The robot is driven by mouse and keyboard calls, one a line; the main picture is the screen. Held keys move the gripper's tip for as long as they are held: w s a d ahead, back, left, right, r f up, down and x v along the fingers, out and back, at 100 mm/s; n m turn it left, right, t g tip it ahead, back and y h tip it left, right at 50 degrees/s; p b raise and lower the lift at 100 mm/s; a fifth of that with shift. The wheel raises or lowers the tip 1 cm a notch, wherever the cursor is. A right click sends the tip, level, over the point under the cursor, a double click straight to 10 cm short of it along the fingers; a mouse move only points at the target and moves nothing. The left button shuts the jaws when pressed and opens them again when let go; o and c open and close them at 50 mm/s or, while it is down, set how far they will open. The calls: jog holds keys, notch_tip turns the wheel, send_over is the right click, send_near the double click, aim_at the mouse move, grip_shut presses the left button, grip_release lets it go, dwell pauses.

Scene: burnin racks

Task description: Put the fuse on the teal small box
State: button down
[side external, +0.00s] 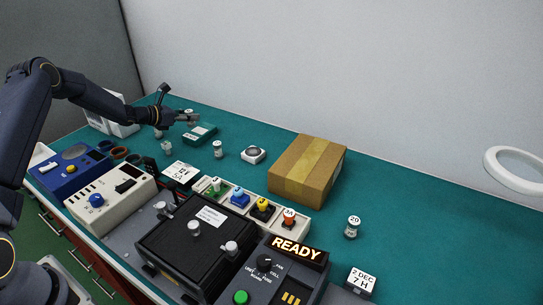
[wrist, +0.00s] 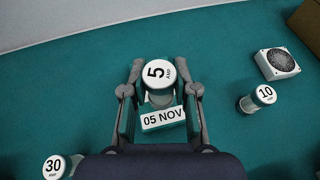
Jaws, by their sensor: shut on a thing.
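The fuse (wrist: 157,74), a white-capped cylinder marked "5 AMP", is between the fingers of my gripper (wrist: 159,68) in the wrist view. My gripper is shut on it. In the side view the fuse (side external: 189,112) shows small at my gripper (side external: 187,117). The teal small box (side external: 200,132) lies on the teal bench, just below and right of my gripper in that view. In the wrist view a white label reading "05 NOV" (wrist: 163,118) shows just below the fuse; the fuse and fingers hide much of the box. I cannot tell whether fuse and box touch.
A 10 AMP fuse (wrist: 265,94) and a fan (wrist: 278,63) stand to the right in the wrist view. A 30 AMP fuse (wrist: 54,167) is at lower left. A cardboard box (side external: 307,170) and the burn-in equipment (side external: 190,245) stand farther right and in front.

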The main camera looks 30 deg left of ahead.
aim_at(192, 124)
jog(key=shift+w+f, duration=0.2)
jog(key=shift+f, duration=1.55)
jog(key=shift+f, duration=0.1)
jog(key=c, duration=0.9)
grip_release()
jog(key=shift+f, duration=0.1)
